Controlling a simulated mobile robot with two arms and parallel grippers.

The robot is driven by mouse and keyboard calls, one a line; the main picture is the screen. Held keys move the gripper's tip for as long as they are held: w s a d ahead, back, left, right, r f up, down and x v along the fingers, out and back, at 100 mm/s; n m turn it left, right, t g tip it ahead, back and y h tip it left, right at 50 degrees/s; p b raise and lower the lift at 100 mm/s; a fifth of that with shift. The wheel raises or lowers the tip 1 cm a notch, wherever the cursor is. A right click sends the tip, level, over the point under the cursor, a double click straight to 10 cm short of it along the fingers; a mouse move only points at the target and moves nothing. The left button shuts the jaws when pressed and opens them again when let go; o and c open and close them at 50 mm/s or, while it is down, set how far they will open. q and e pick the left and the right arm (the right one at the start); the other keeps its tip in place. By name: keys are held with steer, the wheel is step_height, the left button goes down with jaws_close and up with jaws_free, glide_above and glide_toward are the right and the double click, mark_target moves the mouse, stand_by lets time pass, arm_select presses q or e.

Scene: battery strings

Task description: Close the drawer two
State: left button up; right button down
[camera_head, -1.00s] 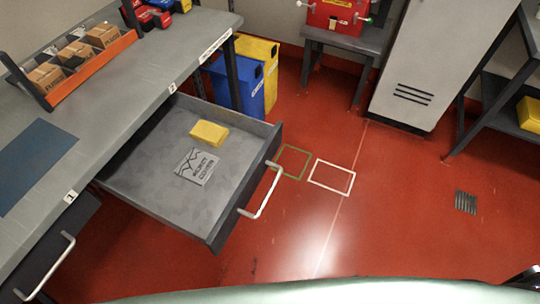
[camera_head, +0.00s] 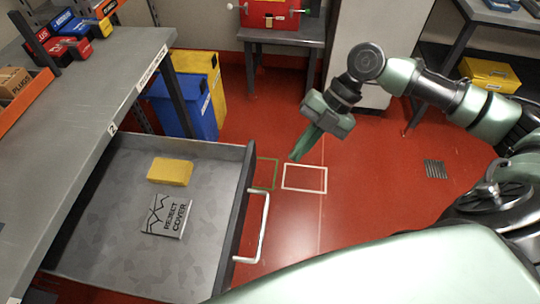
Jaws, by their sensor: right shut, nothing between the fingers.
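Drawer two (camera_head: 95,228) is pulled out from under the grey workbench, below the label "2". It holds a yellow block (camera_head: 171,171) and a grey plate marked "REJECT COVER" (camera_head: 167,216). Its white bar handle (camera_head: 264,228) is on the front panel, on the right side of the drawer. My right gripper (camera_head: 297,157) is shut and empty, pointing down above the floor, to the right of and beyond the handle, apart from it. My left gripper is not in view.
The workbench (camera_head: 60,110) carries an orange rack and several coloured boxes. Blue (camera_head: 190,112) and yellow (camera_head: 212,75) bins stand behind the drawer. A red box (camera_head: 270,14) sits on a small table at the back. The red floor right of the drawer is clear.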

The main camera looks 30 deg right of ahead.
steer(key=w+a+f+p, duration=0.1)
steer(key=a+f, duration=0.6)
steer(key=a, duration=0.1)
steer(key=shift+w+a+f+p, duration=0.25)
steer(key=shift+w+a+p, duration=0.05)
steer(key=shift+w+a, duration=0.1)
steer(key=shift+a, duration=0.1)
